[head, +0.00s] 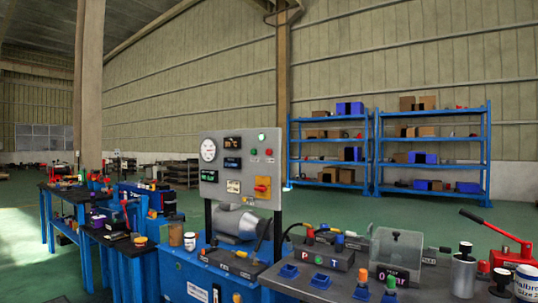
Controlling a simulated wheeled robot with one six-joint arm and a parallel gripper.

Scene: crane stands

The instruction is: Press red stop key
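The grey control panel (221,178) stands upright at the centre of the head view, above a blue cabinet. A small red key (269,152) sits on its upper right, beside a small green key (254,152); its label is too small to read. A lit green lamp (262,137) is above them. A larger red knob on a yellow plate (262,187) is lower on the panel. My gripper is not in view.
A motor (237,222) stands below the panel. A grey bench top with a valve block (321,256), a gauge box (396,256) and blue holders extends right. A red hand pump (510,250) is at far right. Blue shelves (378,155) stand behind; green floor lies open between.

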